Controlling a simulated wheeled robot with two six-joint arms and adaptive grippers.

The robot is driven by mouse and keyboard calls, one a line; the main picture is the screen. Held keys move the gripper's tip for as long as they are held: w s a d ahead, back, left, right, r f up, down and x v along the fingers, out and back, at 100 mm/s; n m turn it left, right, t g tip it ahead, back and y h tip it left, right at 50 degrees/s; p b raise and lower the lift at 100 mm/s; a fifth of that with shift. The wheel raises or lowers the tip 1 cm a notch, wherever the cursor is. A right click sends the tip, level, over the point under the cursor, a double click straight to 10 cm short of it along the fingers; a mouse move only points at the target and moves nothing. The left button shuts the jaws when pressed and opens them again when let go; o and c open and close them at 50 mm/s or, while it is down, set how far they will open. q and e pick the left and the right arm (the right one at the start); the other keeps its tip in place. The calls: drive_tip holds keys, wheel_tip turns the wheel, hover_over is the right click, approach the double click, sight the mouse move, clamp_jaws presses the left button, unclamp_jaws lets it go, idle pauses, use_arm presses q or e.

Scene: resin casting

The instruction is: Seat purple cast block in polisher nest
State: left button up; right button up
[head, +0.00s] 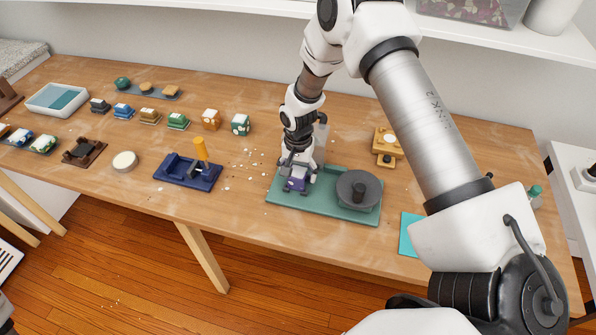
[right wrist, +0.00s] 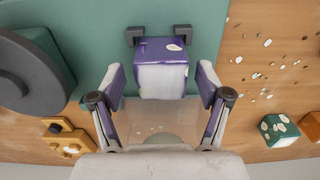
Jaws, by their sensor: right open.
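The purple cast block (head: 295,185), purple with a white side and pale spots, sits at the left part of the green polisher base (head: 330,200). In the right wrist view the block (right wrist: 161,80) is between two dark corner brackets (right wrist: 134,36) of the nest, at its far side. My right gripper (head: 298,175) is above the base at the block. In the right wrist view its fingers (right wrist: 160,88) are open, one on each side, with gaps to the block. Whether the block rests fully down is hard to tell. My left gripper is not in view.
A grey polishing wheel (head: 358,188) stands on the right of the base. A yellow fixture (head: 387,144) is behind it, and a blue fixture (head: 186,168) is to the left. Several coloured blocks, including a green spotted one (head: 240,124), stand further left. Pale chips litter the table.

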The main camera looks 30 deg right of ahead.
sight(298, 173)
drive_tip(key=shift+w+r, duration=0.1)
drive_tip(key=shift+r, duration=0.2)
wheel_tip(298, 173, up, 12)
drive_tip(key=b, duration=0.2)
drive_tip(key=shift+f, duration=0.25)
